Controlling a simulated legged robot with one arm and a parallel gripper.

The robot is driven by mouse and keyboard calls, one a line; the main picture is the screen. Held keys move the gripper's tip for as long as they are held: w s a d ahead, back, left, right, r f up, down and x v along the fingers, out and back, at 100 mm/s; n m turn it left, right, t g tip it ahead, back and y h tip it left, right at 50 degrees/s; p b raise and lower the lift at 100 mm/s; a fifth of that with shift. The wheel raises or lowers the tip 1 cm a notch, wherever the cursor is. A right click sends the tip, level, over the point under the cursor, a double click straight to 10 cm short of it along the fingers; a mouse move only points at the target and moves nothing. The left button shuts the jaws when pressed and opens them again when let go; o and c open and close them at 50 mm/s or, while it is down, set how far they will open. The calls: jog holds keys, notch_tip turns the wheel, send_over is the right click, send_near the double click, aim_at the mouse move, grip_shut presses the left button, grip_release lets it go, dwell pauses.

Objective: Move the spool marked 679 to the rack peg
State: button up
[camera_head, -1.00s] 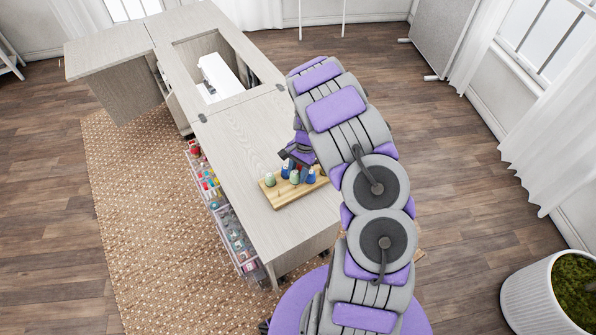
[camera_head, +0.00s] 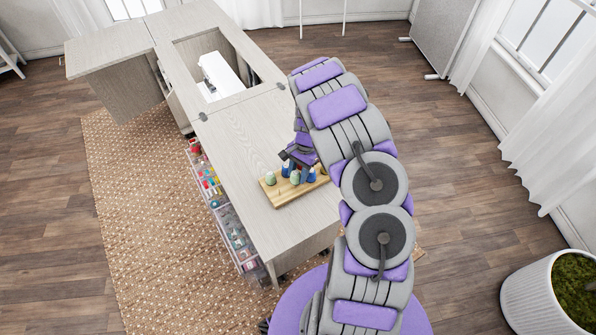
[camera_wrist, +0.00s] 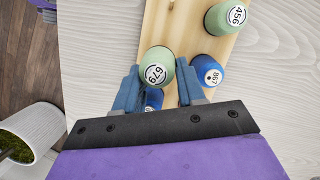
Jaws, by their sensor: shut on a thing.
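The spool marked 679 (camera_wrist: 158,66) is pale green, with its number on a white top label in the wrist view. My gripper (camera_wrist: 160,82) is shut on it, with one blue-grey finger on each side. In the head view my gripper (camera_head: 298,163) is low over the wooden rack (camera_head: 290,198), among the spools. The wrist view shows the rack's bare wood (camera_wrist: 178,28) around the spool. I cannot tell whether the spool's base touches the rack.
A green spool marked 456 (camera_wrist: 226,18) and a blue spool marked 867 (camera_wrist: 208,72) stand close on the right. Another blue spool (camera_wrist: 153,97) is partly hidden behind the gripper. The cabinet top (camera_head: 235,140) is clear left of the rack.

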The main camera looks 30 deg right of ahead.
jog(key=shift+f, duration=0.9)
jog(key=o, duration=1.1)
jog(key=p+v, duration=0.2)
jog(key=v, duration=1.5)
jog(key=shift+r, duration=0.2)
